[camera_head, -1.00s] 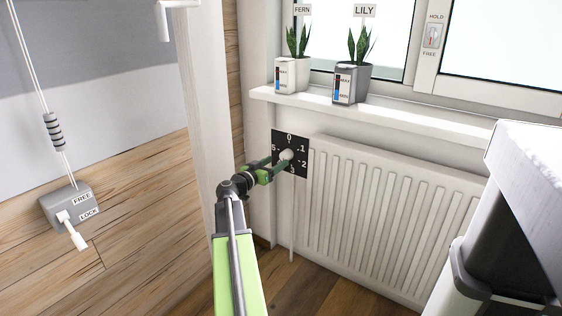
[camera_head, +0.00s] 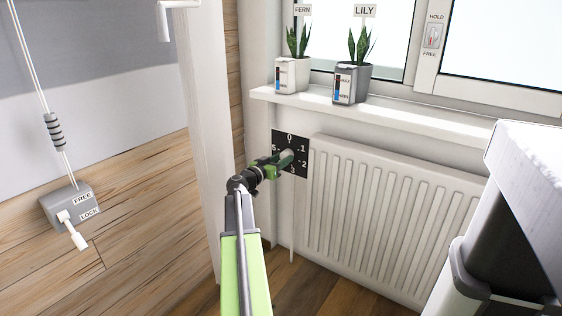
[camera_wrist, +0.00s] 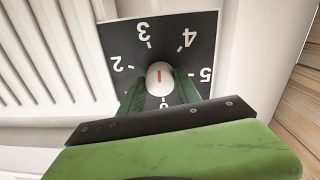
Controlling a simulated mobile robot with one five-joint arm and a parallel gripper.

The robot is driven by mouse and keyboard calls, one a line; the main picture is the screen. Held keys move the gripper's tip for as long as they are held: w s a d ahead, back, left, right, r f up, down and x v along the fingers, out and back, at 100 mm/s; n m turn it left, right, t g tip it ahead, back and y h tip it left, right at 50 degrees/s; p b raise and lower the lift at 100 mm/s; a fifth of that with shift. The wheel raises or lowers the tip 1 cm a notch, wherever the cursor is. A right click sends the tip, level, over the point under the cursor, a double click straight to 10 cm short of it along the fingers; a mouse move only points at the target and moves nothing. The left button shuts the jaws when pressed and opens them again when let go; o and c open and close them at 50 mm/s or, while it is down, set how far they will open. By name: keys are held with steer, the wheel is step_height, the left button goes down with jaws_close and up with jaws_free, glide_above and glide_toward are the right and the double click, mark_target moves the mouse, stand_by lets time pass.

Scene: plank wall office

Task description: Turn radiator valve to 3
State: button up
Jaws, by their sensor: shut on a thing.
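The radiator valve is a white round knob (camera_head: 286,156) on a black square dial plate (camera_head: 304,172) with white numbers. The wrist view shows the knob (camera_wrist: 158,71) with a red line on its face, and the plate (camera_wrist: 118,46) upside down. There 2, 3, 4 and 5 are readable, 0 is partly hidden behind the knob and 1 is hidden. The red line runs roughly along the 0 direction; I cannot tell which end is the pointer. My gripper (camera_head: 285,160) is shut on the knob, its green fingers (camera_wrist: 160,92) on either side of it.
A white ribbed radiator (camera_head: 390,210) stands right of the plate. The windowsill (camera_head: 400,112) above holds two potted plants, FERN (camera_head: 292,76) and LILY (camera_head: 351,84). A white post (camera_head: 204,130) stands left of my arm. A dark and white object (camera_head: 510,220) is at the right.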

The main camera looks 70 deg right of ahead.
steer(key=shift+w, duration=0.15)
jaws_close()
steer(key=n, duration=0.4)
steer(key=o, duration=1.2)
jaws_free()
steer(key=shift+a, duration=0.1)
steer(key=v, duration=1.7)
steer(key=shift+a+f+b, duration=0.1)
steer(key=shift+f+b, duration=0.05)
steer(key=shift+b, duration=0.15)
